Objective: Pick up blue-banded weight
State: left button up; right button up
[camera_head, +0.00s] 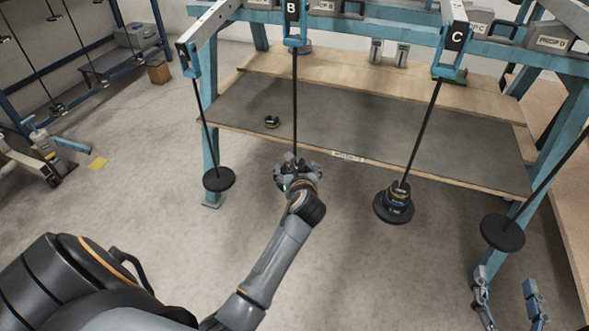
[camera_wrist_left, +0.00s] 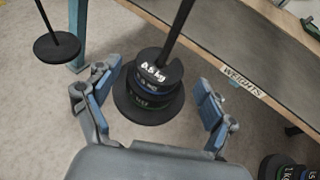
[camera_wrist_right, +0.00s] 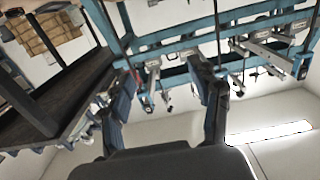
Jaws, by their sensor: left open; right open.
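A blue-banded weight (camera_wrist_left: 150,87) shows in the left wrist view. It sits in a stack on the hanger B rod, below a black 0.5 kg weight (camera_wrist_left: 160,70) and above a green-banded weight (camera_wrist_left: 150,102). My left gripper (camera_head: 296,170) is open, its fingers on either side of this stack. I cannot tell whether they touch it; in the head view the gripper mostly hides the stack. Another blue-banded weight (camera_head: 397,202) appears in the stack on hanger C. My right gripper (camera_head: 507,285) is open and empty at the lower right, with its fingers pointing up.
A blue frame (camera_head: 210,130) carries the hangers over a workbench (camera_head: 365,115) labelled WEIGHTS. A small dark weight (camera_head: 271,121) lies on the bench. Bare hanger discs hang at the left (camera_head: 219,179) and right (camera_head: 503,232). The floor left of the frame is mostly open.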

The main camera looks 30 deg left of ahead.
aim_at(295, 164)
pick_arm(q)
jog(key=b+x, duration=0.1)
jog(key=x, duration=0.2)
jog(key=shift+w+a, duration=0.1)
jog(key=shift+w, duration=0.05)
pick_arm(e)
notch_tip(295, 164, up, 8)
jog(key=t+y, duration=0.1)
jog(key=t, duration=0.3)
jog(key=shift+s+a+f+t+y, duration=0.15)
jog(key=shift+s+a+t+y, duration=0.15)
jog(key=shift+s+a+y, duration=0.15)
pick_arm(q)
jog(key=shift+c, duration=0.4)
jog(key=shift+r, duration=0.15)
jog(key=c, duration=1.4)
